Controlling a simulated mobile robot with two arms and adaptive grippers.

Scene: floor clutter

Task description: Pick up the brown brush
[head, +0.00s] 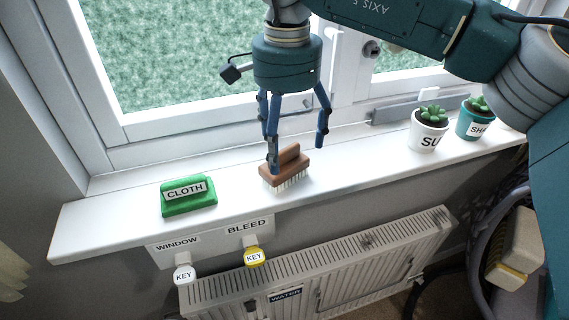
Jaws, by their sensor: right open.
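The brown brush (292,170) lies bristles down on the white windowsill, near the middle of the head view. It has a raised brown grip on top and pale bristles along its front edge. My right gripper (296,158) hangs over the brush from above, pointing down, with its blue fingers spread. One finger comes down in front of the brush's left part and hides some of it. The other finger is to the right, above the brush's right end. I cannot tell whether a finger touches the brush. My left gripper is not in view.
A green block labelled CLOTH (189,196) sits left on the windowsill (120,222). A white plant pot (427,137) and a teal plant pot (475,124) stand right. The window is behind. Below are a white key (184,273), a yellow key (254,257) and a radiator (330,275).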

